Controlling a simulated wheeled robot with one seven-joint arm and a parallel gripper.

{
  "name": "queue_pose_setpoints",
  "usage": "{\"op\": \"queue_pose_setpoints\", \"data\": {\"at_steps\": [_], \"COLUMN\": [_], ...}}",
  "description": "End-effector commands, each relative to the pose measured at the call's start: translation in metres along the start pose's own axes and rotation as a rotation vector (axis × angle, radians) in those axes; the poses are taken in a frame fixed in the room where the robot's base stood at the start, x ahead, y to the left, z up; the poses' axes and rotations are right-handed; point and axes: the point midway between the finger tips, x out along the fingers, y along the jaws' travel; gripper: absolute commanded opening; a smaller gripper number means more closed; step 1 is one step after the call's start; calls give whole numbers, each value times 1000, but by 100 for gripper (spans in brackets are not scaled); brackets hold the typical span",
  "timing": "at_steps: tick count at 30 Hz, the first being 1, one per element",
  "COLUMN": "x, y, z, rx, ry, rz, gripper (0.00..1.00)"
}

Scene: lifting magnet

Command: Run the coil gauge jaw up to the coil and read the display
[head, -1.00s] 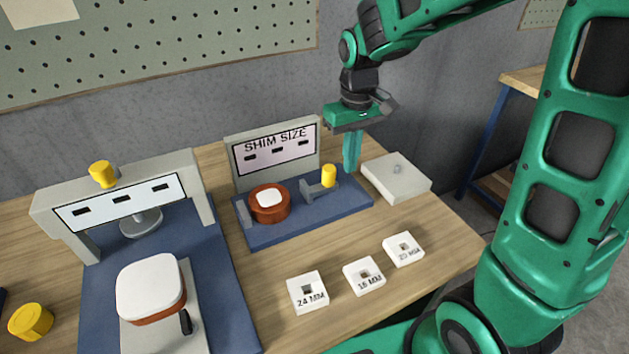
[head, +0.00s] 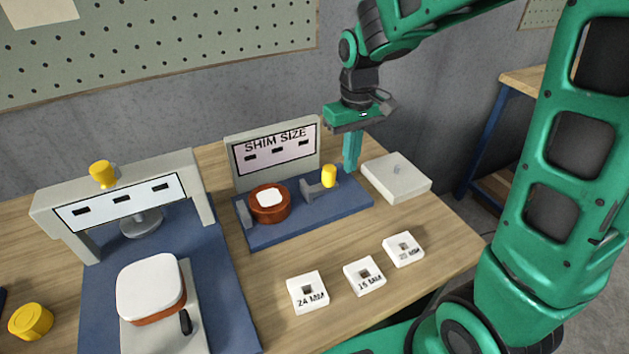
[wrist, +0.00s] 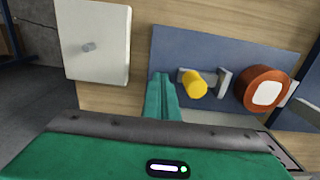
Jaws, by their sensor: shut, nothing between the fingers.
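The coil gauge is a blue base (head: 285,228) with a "SHIM SIZE" display (head: 277,148) behind it, showing only dark dashes. The copper-brown coil (head: 283,211) with a white centre sits against the grey fixed stop (head: 244,214) at the left. The grey sliding jaw (head: 309,192) with a yellow knob (head: 328,176) stands right of the coil, with a gap between. My gripper (head: 350,168) is shut and empty, pointing down just right of the knob. In the wrist view the shut fingers (wrist: 162,97) are left of the yellow knob (wrist: 194,84), apart from it; the coil (wrist: 261,75) is farther right.
A white lidded box (head: 397,177) stands close right of the gauge. Shims marked 24 MM (head: 307,292), 16 MM (head: 364,276) and another size (head: 403,249) lie in front. A larger press-like fixture (head: 135,210) stands left, with a yellow cylinder (head: 31,321) nearby.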

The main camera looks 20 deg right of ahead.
Motion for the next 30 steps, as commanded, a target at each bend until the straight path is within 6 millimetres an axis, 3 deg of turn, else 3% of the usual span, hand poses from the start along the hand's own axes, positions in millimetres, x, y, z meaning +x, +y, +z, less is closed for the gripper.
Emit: {"op": "queue_pose_setpoints", "data": {"at_steps": [30], "x": [0], "y": [-11], "z": [0], "rx": [-1], "ry": [0], "rz": [0], "gripper": [0]}}
